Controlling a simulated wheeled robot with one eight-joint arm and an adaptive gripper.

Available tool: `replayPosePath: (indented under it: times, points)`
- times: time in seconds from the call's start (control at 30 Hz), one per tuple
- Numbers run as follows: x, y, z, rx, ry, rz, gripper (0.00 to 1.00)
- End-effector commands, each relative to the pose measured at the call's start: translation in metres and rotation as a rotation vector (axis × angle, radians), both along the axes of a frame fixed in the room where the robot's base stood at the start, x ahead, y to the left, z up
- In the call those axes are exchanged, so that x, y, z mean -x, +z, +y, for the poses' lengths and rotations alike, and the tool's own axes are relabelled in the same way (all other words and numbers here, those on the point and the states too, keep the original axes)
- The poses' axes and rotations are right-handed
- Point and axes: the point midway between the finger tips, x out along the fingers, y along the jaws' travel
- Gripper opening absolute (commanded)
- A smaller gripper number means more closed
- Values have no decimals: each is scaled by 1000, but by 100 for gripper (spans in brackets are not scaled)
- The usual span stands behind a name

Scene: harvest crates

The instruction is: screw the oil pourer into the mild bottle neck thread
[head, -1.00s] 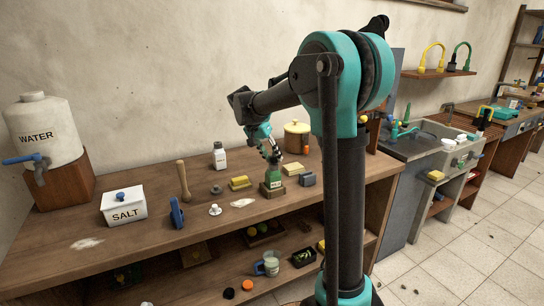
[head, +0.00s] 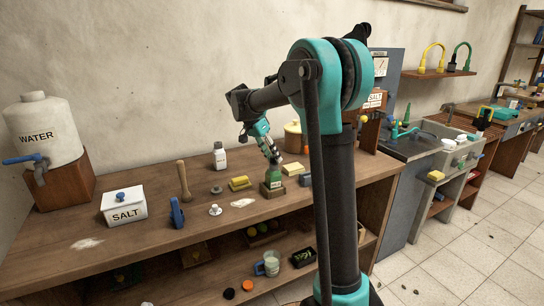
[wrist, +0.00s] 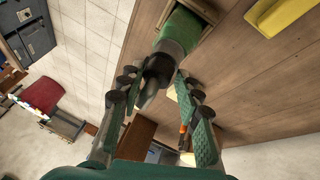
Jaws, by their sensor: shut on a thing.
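The green bottle (head: 273,178) with a pale label stands upright in a low wooden block on the workbench; the label is too small to read. My gripper (head: 272,157) is directly above its neck, pointing down at a slant. In the wrist view, the green bottle (wrist: 182,28) is at the top, set in its wooden holder. The dark oil pourer (wrist: 152,86) sits between the fingers of my gripper (wrist: 158,76), which are closed on it. Its lower end meets the bottle's dark neck area; I cannot tell whether the threads are engaged.
A yellow sponge-like block (head: 240,183) and a small white-knobbed piece (head: 215,210) lie left of the bottle. A pale yellow block (head: 293,168) and a grey block (head: 305,180) are close on its right. A tan pot (head: 293,136) stands behind. The bench front is mostly clear.

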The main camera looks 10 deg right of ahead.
Motion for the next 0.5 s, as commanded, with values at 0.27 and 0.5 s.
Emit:
replayPosePath:
  times: [0.27,0.5]
  points:
    - [0,0,-1,1,-76,0,18]
    - [-1,0,-2,0,-187,2,17]
